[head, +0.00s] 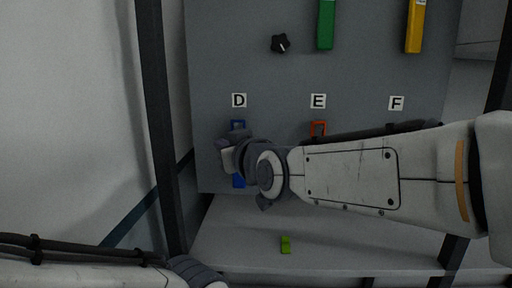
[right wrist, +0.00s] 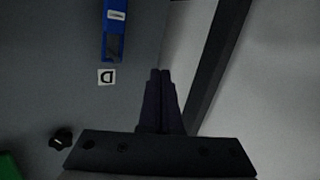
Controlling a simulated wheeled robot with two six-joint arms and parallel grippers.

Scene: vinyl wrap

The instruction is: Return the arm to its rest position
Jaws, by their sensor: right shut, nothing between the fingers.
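My right arm (head: 360,180) comes in from the right in the head view and reaches across the grey panel (head: 215,60). Its hand is in front of a blue piece (head: 238,181) under the label D (head: 239,100), hiding part of it. In the right wrist view my right gripper (right wrist: 160,75) is shut and empty. Its fingertips are apart from the blue piece (right wrist: 113,35), which lies to their upper left. Part of my left arm (head: 90,273) shows at the bottom left of the head view; its gripper is out of the picture.
An orange-red piece (head: 318,128) sits below label E (head: 318,101), close to my right forearm. A black knob (head: 281,43), a green bar (head: 326,25) and a yellow bar (head: 415,27) are higher. A dark post (head: 158,110) stands left.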

